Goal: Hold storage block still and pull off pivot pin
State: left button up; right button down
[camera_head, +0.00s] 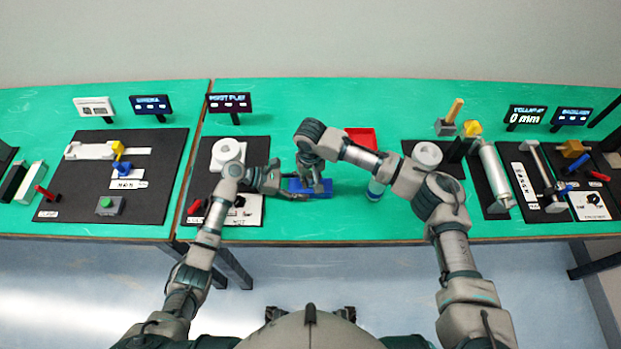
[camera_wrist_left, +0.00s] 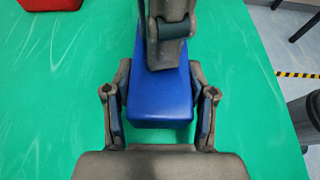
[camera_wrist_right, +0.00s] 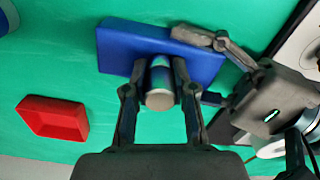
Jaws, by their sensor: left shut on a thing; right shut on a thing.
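The storage block is a blue block (camera_head: 318,193) lying on the green table in front of me. My left gripper (camera_head: 284,184) is shut on one end of it, with a finger along each side in the left wrist view (camera_wrist_left: 160,112). The pivot pin is a short silver cylinder (camera_wrist_right: 160,98), upright at the block's middle in the right wrist view. My right gripper (camera_wrist_right: 160,92) is shut on the pin from above, one finger on each side. How deep the pin sits in the block (camera_wrist_right: 120,50) is hidden.
A red tray (camera_wrist_right: 55,118) stands behind the block, and shows in the head view (camera_head: 361,139). A blue-and-white cylinder (camera_head: 376,189) is right of the block. Black mats with fixtures lie on both sides. The table's front edge is close below.

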pick_arm(q)
jog(key=shift+a, duration=0.1)
pick_arm(e)
jog(key=shift+r, duration=3)
pick_arm(q)
jog(key=o, duration=1.3)
